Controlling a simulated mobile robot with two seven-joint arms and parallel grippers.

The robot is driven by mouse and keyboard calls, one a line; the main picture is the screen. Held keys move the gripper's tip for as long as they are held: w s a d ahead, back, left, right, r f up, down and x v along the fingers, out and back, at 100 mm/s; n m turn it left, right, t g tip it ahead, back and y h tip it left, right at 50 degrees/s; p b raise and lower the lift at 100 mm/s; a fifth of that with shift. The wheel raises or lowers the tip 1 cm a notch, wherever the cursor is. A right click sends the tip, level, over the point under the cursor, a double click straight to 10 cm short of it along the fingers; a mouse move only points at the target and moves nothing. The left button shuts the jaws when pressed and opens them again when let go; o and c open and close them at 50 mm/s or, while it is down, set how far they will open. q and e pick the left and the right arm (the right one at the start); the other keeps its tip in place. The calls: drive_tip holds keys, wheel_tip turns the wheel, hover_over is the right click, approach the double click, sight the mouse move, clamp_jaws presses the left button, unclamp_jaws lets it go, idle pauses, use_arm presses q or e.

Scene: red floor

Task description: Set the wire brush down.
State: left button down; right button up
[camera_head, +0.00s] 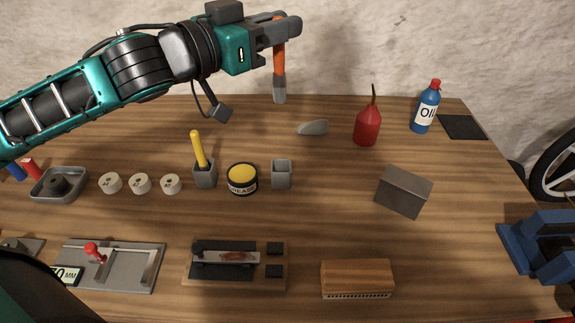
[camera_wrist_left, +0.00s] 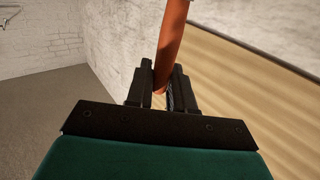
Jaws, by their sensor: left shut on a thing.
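The wire brush has an orange handle (camera_head: 279,60) and a grey lower end. My left gripper (camera_head: 284,26), reaching in from the left, is shut on the upper part of the handle. The brush hangs upright, grey end down, near the bench's back edge; I cannot tell whether it touches the wood. In the left wrist view the orange handle (camera_wrist_left: 172,45) passes between the two dark fingers (camera_wrist_left: 162,88). My right gripper is not in view.
The wooden bench (camera_head: 330,220) has clear wood in the middle. A grey cup (camera_head: 281,175), grease tin (camera_head: 242,179), red oil can (camera_head: 367,127), grey block (camera_head: 404,192) and wooden block (camera_head: 357,278) stand around it. A blue vise (camera_head: 545,245) is at right.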

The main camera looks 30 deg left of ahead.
use_arm(q)
wheel_tip(320, 180, down, 20)
drive_tip(key=b, duration=0.5)
drive_tip(key=shift+f, duration=0.1)
drive_tip(key=c, duration=1)
unclamp_jaws()
drive_tip(key=shift+v, duration=6.05)
